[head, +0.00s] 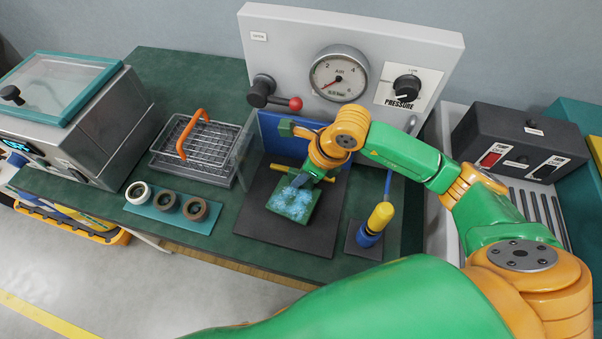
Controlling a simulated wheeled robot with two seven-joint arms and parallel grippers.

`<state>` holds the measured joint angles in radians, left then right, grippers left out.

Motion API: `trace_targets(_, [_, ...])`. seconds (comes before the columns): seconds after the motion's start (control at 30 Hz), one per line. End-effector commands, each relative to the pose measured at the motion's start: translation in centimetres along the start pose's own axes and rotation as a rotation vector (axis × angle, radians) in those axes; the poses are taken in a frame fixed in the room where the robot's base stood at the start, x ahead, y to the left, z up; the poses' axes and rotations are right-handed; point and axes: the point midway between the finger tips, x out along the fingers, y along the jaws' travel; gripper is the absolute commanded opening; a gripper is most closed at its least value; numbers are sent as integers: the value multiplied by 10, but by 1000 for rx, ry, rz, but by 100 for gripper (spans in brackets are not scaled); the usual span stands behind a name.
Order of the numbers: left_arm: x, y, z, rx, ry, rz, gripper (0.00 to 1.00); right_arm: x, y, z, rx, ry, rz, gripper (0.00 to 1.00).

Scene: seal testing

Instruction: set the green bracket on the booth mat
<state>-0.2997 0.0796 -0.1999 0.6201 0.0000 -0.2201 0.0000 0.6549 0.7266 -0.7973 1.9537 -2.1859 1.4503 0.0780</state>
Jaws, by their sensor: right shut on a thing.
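The green bracket (291,206) is a squarish green piece with pale blue patches on its top. It shows over the dark grey booth mat (308,240), in front of the gauge panel. My right gripper (301,181) reaches down from above and is shut on its far edge. The bracket is low over the mat; I cannot tell whether it touches. The gripper and wrist hide part of its far side. My left gripper is not in view.
A yellow bar (281,168) shows behind the bracket. A yellow-and-blue tool (375,222) stands close on the right. On the left are a wire basket (205,150) with an orange handle and three rings on a teal pad (151,211). The mat's front is clear.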

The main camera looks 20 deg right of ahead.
Motion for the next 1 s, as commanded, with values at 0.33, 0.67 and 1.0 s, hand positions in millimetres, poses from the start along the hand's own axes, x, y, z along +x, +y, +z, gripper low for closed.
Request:
trace_targets(0.33, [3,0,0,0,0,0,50,2,0,0,0,-2,-1,0])
trace_targets(0.67, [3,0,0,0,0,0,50,2,0,-1,0,-1,0,55])
trace_targets(1.0, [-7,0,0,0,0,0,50,-10,0,4,-1,0,-1,55])
